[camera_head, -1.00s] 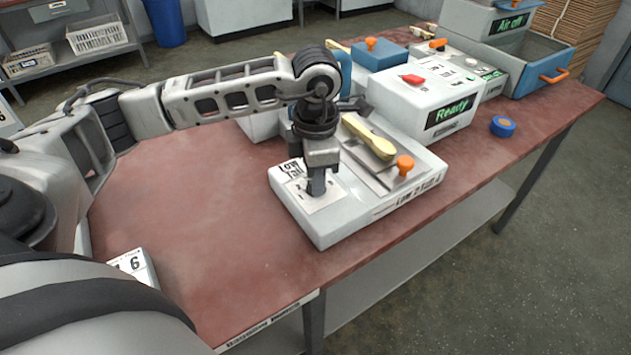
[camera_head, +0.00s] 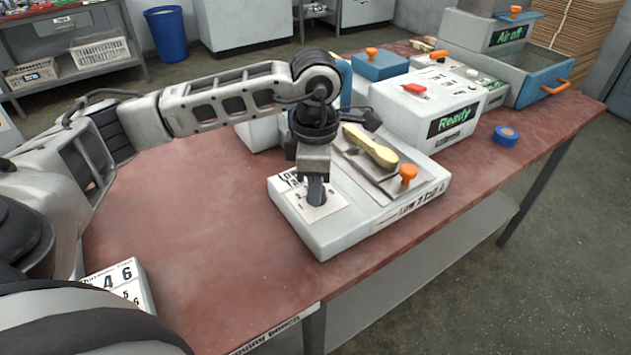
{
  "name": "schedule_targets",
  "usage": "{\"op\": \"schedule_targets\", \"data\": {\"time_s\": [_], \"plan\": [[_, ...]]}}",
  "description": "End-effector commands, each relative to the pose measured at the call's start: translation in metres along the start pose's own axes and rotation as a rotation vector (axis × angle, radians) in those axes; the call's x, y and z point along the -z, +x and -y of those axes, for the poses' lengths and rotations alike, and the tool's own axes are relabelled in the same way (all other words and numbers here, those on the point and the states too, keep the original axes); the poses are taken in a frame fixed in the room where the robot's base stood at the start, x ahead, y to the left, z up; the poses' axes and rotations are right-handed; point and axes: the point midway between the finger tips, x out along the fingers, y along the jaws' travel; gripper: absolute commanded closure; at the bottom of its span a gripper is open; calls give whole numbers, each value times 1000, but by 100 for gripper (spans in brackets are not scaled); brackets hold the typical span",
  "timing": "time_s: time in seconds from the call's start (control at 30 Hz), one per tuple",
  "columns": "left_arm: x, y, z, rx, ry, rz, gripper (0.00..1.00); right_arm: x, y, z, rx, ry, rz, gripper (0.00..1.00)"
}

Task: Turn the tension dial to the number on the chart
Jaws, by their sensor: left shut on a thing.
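My left gripper (camera_head: 315,190) points down at the dial plate (camera_head: 328,207) on the near-left corner of the white press unit (camera_head: 335,240). It is shut on the tension dial, which its fingers hide, so I cannot read the dial's setting. The chart (camera_head: 118,284) is a white block at the lower left, partly behind my arm. A 4 and a 6 show in its top row, with smaller numbers below. My right gripper is not in view.
Behind stand a white box with a green "Ready" display (camera_head: 451,120) and a blue-grey bin (camera_head: 540,70) under an "Air off" display. The table's left middle (camera_head: 190,220) is clear.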

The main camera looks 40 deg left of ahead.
Motion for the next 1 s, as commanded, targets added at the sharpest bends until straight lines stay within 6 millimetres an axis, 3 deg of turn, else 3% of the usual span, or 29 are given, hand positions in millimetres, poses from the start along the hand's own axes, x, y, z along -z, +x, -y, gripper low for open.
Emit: {"op": "schedule_targets", "data": {"time_s": [0.03,0.07,0.1,0.13,0.43,0.57,1.0], "plan": [[0,-1,0,-1,-1,2,94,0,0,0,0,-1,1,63],[0,-1,0,-1,-1,2,63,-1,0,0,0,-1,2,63],[0,-1,0,-1,-1,2,52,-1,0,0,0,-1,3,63],[0,-1,0,-1,-1,2,50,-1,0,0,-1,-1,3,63],[0,-2,0,-1,-1,2,50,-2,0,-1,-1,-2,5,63],[-1,-14,-1,-3,-1,3,50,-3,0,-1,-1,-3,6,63],[-1,-117,-1,-6,-1,4,50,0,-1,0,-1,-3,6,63]]}}
